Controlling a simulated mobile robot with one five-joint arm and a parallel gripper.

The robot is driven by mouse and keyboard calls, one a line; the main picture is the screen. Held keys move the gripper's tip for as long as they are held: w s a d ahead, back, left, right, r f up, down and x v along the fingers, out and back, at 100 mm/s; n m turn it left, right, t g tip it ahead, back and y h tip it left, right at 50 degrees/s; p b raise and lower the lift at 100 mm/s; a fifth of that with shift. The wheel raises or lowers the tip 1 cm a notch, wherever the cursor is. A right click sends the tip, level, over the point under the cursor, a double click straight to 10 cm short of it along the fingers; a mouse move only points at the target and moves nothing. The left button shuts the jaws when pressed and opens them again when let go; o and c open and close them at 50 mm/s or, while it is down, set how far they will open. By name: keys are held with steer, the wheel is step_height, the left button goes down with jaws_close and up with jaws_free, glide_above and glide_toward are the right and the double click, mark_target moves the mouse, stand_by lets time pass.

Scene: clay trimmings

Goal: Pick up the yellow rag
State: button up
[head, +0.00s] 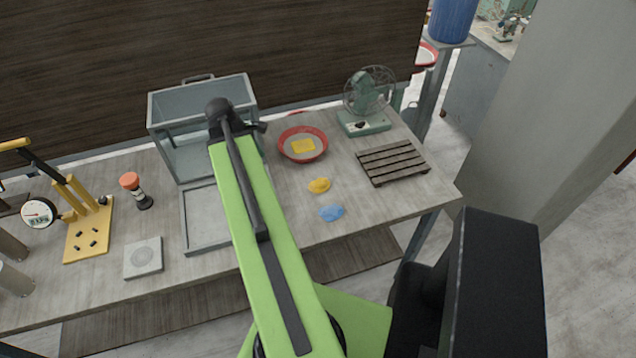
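A crumpled yellow rag (319,185) lies on the grey worktable (390,205), right of my green arm in the head view. A crumpled blue rag (332,213) lies just in front of it, close but apart. The yellow rag shows whole, with nothing over it. My arm reaches up over the table, left of the rags, and ends in a dark joint near the glass-walled box. The fingers of my gripper cannot be made out, so its state does not show.
A red-rimmed bowl (283,149) with a flat yellow piece (303,146) stands behind the rag. A wooden slatted rack (392,162) and a green fan (364,122) stand to the right. A glass-walled box (165,130) stands left. Bare tabletop surrounds the rags.

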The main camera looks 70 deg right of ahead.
steer(key=n+g, duration=0.1)
steer(key=n, duration=0.1)
glide_toward(318, 182)
steer(key=b+x, duration=0.4)
steer(key=b, duration=0.7)
steer(key=shift+w+f, duration=0.1)
steer(key=shift+f, duration=0.4)
steer(key=shift+s+d+r, duration=0.1)
steer(key=shift+s, duration=0.1)
steer(key=b+x, duration=0.5)
steer(key=c, duration=1.5)
